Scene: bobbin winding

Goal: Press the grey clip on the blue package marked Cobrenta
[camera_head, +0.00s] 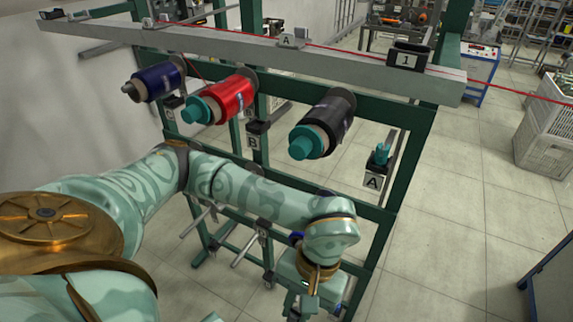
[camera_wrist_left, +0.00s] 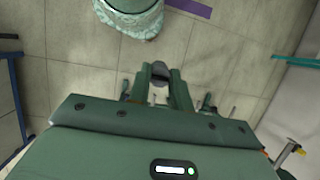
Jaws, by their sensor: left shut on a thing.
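A dark blue roll (camera_head: 157,80) sits at the left end of the rack; its label is too small to read, so I cannot confirm the name Cobrenta. A small pale piece shows at its near end; I cannot tell if it is a clip. My left gripper (camera_head: 303,303) is low in front of the rack, well below and right of the blue roll, partly cut off by the bottom edge. In the left wrist view, my left gripper (camera_wrist_left: 160,82) is shut on a small dark grey piece (camera_wrist_left: 160,72). My right gripper is not in view.
A red roll (camera_head: 232,97) and a black roll (camera_head: 325,122) hang beside the blue one, with teal end caps. A grey beam (camera_head: 250,45) crosses above, with a red thread along it. Green rack posts and rails stand behind my arm.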

